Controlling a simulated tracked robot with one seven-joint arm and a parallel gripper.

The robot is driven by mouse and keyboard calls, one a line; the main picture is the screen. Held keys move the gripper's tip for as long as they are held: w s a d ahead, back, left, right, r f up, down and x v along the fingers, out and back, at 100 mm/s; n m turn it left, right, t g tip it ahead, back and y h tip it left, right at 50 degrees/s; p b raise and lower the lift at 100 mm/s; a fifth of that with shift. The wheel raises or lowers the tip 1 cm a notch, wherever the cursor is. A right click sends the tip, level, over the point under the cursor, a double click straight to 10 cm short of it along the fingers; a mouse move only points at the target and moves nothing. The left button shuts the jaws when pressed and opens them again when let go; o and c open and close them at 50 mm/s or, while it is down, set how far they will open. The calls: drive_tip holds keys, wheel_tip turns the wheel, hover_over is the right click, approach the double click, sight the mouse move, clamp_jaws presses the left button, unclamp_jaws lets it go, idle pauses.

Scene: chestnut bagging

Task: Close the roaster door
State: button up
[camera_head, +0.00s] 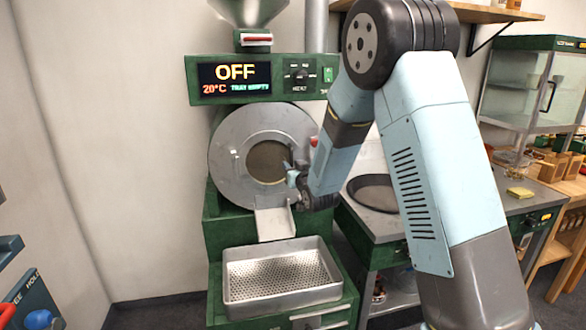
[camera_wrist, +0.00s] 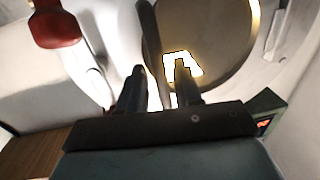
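The green roaster (camera_head: 205,80) stands at the centre of the head view, its display reading OFF, 20°C and TRAY EMPTY. Its round metal front (camera_head: 228,155) has a brownish circular middle (camera_head: 268,160); I cannot tell from here how far the door is swung. My gripper (camera_head: 291,172) is close in front of that circle's right side, partly hidden by my arm. In the wrist view my two dark fingers (camera_wrist: 160,85) stand apart. A thin dark edge (camera_wrist: 151,45) runs between them, beside a brownish disc (camera_wrist: 215,35) with a bright reflection. A firm grip is not visible.
A red-handled metal part (camera_wrist: 55,25) is at the wrist view's upper left. Below the roaster front are a chute (camera_head: 274,222) and a perforated tray (camera_head: 282,275), which looks empty. A side table (camera_head: 400,222) with a dark round pan (camera_head: 374,192) stands to the right.

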clamp_jaws()
idle(0.4)
drive_tip(key=shift+w+d, duration=0.15)
drive_tip(key=shift+w, duration=0.75)
drive_tip(key=shift+o, duration=0.9)
unclamp_jaws()
drive_tip(key=v, duration=1.3)
drive_tip(key=shift+s, duration=0.35)
drive_tip(key=shift+d, duration=0.1)
